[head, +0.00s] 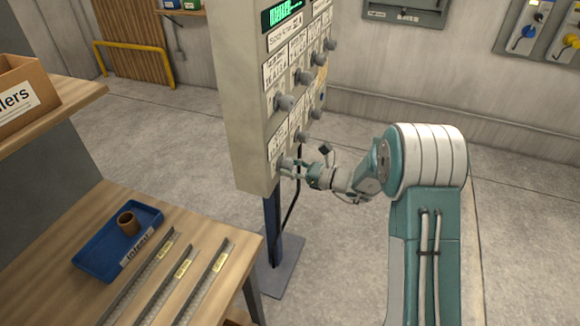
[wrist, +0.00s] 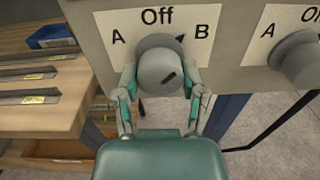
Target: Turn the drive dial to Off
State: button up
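A grey round dial (wrist: 158,68) sits on a white plate (wrist: 205,16) marked A, Off and B on the lower front of the control cabinet. Off is at the top, A at the left and B at the right. A dark pointer mark shows at the dial's upper right, towards B, not at Off. My gripper (wrist: 159,80) has one finger on each side of the dial, with no clear gap seen. In the head view my gripper (head: 292,166) is at the lowest dial (head: 283,163) on the cabinet, reaching from the right. No name for this dial is readable.
Another dial (wrist: 298,58) is close on the right. More dials cover the cabinet (head: 243,90) above. At the left, a wooden bench (head: 55,250) holds a blue tray (head: 92,262) and several metal strips (head: 208,271). Open floor (head: 340,270) lies below my arm.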

jog(key=shift+w, duration=0.1)
dwell(0.3)
jog(key=n, duration=0.8)
jog(key=shift+n, duration=0.3)
dwell(0.4)
jog(key=o, duration=1.2)
jog(key=shift+c, duration=0.2)
jog(key=v, duration=1.2)
jog(key=shift+f, duration=0.15)
